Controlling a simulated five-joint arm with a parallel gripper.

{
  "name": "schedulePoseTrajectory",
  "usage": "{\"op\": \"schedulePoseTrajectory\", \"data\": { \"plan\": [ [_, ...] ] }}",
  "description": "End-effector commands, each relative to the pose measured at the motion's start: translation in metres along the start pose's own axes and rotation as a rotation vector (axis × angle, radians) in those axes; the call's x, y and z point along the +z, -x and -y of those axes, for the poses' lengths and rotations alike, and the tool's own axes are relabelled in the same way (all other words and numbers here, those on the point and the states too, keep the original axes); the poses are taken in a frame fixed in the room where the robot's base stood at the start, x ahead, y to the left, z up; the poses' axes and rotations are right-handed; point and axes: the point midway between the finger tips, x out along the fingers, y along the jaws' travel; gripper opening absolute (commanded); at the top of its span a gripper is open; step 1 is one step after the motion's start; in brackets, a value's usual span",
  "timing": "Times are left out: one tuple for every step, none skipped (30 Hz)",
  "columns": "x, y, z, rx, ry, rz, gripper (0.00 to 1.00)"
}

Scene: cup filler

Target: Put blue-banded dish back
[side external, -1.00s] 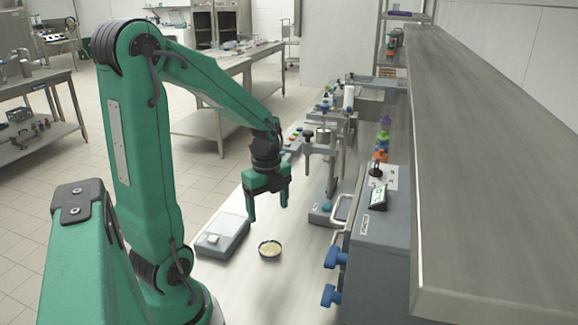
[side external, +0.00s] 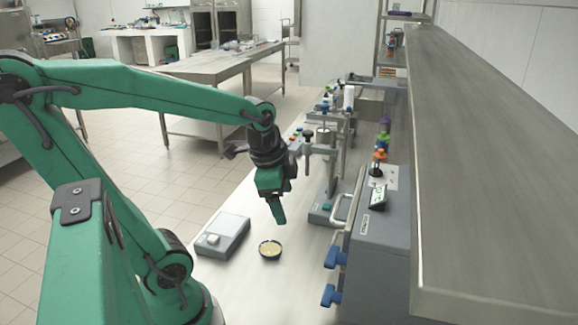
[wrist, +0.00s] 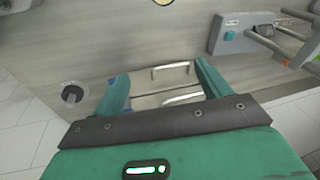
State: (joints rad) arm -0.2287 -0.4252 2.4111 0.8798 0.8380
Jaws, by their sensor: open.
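The dish (side external: 270,250) is a small dark-blue-rimmed bowl with pale contents, standing on the steel bench. In the wrist view, a sliver of a round pale thing, probably this dish (wrist: 163,2), shows at the top edge. My gripper (side external: 280,218) is open and empty, above and beyond the dish in the side view and apart from it. In the wrist view my gripper (wrist: 163,76) shows both fingers spread, with nothing between them but the background and two metal handles.
A flat grey box (side external: 222,236) with a small pale square on top sits left of the dish. A grey filler stand (side external: 325,212) is at the right, near a grey machine (side external: 375,240) with blue knobs. Bare bench (side external: 245,290) lies in front of the dish.

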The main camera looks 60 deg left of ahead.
Motion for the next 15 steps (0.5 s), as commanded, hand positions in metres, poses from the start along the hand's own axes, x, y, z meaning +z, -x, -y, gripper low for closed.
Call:
{"op": "schedulePoseTrajectory", "data": {
  "plan": [
    [-0.003, 0.006, -0.006, -0.012, 0.046, -0.022, 0.76],
    [-0.005, 0.010, -0.009, -0.018, 0.081, -0.034, 0.76],
    [-0.007, 0.014, -0.013, -0.024, 0.126, -0.050, 0.76],
    [-0.008, 0.017, -0.017, -0.027, 0.161, -0.061, 0.76],
    [-0.009, 0.020, -0.020, -0.030, 0.195, -0.074, 0.76],
    [-0.010, 0.024, -0.025, -0.033, 0.241, -0.091, 0.76],
    [-0.011, 0.027, -0.028, -0.035, 0.276, -0.104, 0.76],
    [-0.012, 0.030, -0.031, -0.036, 0.309, -0.118, 0.76],
    [-0.013, 0.034, -0.035, -0.035, 0.354, -0.135, 0.76],
    [-0.014, 0.036, -0.038, -0.034, 0.386, -0.148, 0.76],
    [-0.014, 0.039, -0.041, -0.033, 0.416, -0.160, 0.76],
    [-0.015, 0.041, -0.044, -0.030, 0.455, -0.174, 0.76],
    [-0.015, 0.044, -0.047, -0.028, 0.481, -0.186, 0.76],
    [-0.015, 0.045, -0.049, -0.025, 0.506, -0.195, 0.76],
    [-0.016, 0.047, -0.051, -0.022, 0.534, -0.206, 0.76]
  ]
}}
